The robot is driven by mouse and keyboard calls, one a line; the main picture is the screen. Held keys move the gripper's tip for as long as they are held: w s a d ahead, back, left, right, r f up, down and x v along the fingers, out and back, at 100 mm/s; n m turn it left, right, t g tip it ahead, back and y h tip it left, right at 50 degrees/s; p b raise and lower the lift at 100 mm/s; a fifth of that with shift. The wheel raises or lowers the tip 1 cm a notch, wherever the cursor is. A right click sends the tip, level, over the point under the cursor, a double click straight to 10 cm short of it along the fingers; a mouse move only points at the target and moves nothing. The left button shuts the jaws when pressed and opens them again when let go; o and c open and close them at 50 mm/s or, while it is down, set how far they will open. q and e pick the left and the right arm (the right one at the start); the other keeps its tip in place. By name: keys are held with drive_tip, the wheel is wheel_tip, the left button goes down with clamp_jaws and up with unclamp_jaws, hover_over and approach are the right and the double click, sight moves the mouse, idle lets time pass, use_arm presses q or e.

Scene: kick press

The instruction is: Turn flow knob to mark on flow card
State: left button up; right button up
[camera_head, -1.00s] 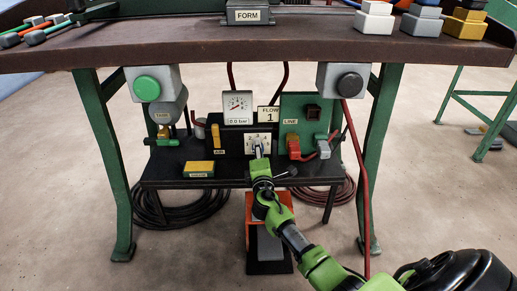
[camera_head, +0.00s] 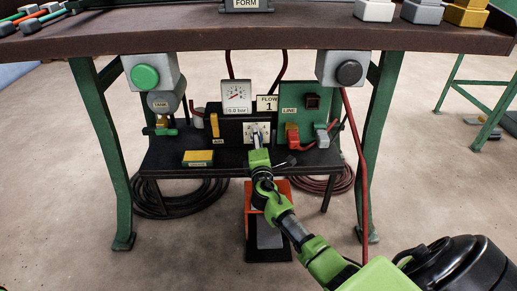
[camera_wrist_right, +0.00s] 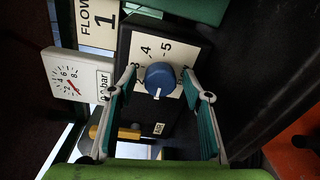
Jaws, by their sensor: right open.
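The flow knob (camera_wrist_right: 160,78) is blue with a white pointer. It sits on a pale dial plate whose 3, 4 and 5 show; the pointer points toward the bottom of the right wrist view. The flow card (camera_head: 267,104) reads "FLOW 1" and stands just above the dial (camera_head: 257,133); it also shows in the right wrist view (camera_wrist_right: 100,22). My right gripper (camera_wrist_right: 160,82) is open, one finger on each side of the knob in the picture, with visible gaps. In the head view the gripper (camera_head: 259,156) hides part of the dial. My left gripper is out of view.
A pressure gauge (camera_head: 237,95) and yellow lever (camera_head: 215,124) stand left of the dial. A green LINE panel (camera_head: 305,105) with red and grey handles is right. The bench top (camera_head: 260,38) overhangs, with green (camera_head: 145,77) and black (camera_head: 348,74) buttons below it.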

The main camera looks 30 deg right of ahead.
drive_tip(key=v, duration=1.1)
drive_tip(key=shift+s, duration=0.25)
drive_tip(key=shift+a, duration=0.1)
